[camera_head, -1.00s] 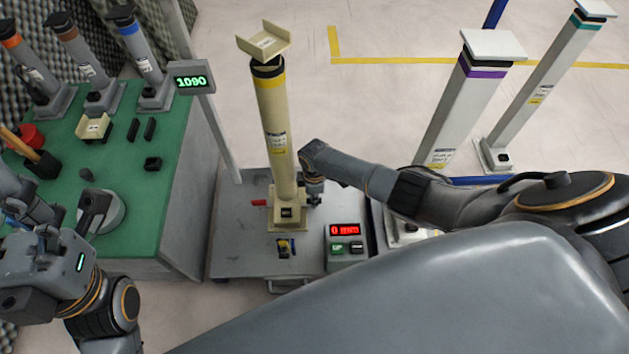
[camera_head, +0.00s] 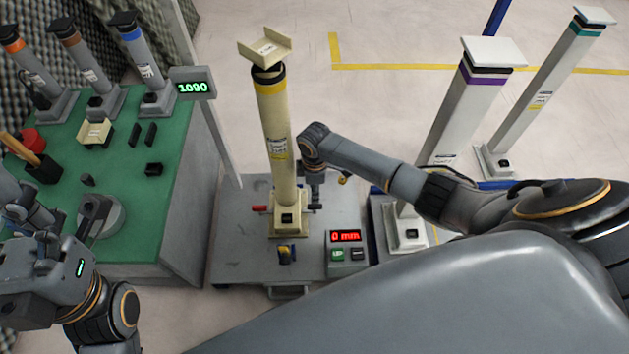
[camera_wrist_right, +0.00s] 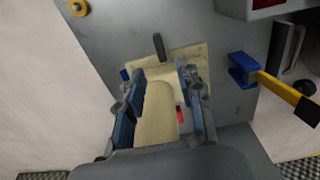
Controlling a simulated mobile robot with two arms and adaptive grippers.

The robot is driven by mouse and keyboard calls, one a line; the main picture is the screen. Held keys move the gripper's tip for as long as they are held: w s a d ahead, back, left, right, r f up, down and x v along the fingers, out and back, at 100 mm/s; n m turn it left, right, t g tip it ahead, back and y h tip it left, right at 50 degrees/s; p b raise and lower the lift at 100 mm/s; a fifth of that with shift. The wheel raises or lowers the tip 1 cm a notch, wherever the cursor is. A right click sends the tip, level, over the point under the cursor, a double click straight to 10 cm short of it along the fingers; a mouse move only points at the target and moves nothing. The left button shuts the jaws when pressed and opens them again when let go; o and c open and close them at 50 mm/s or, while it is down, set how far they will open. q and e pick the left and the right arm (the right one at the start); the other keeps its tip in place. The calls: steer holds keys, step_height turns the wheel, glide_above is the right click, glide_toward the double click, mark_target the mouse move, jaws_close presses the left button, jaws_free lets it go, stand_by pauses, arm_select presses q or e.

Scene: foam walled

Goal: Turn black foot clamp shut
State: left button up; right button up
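The cream column (camera_head: 276,130) with a yellow band stands upright on a cart, its square foot (camera_head: 289,222) on the cart top. The black handle also shows in the right wrist view (camera_wrist_right: 158,47), beyond the fingertips. My right gripper (camera_head: 315,190) points down beside the column, near the black clamp. In the wrist view its fingers (camera_wrist_right: 160,85) are apart, with no clamp visibly held. My left gripper (camera_head: 22,212) is at the left edge, its fingertips unclear.
A green bench (camera_head: 130,205) is at left. White columns (camera_head: 470,100) stand at right. A post display (camera_head: 192,86) reads 1090.

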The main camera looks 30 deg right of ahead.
step_height(320, 180, up, 4)
steer(key=shift+f, duration=0.1)
steer(key=shift+s+a, duration=0.1)
stand_by(0.5)
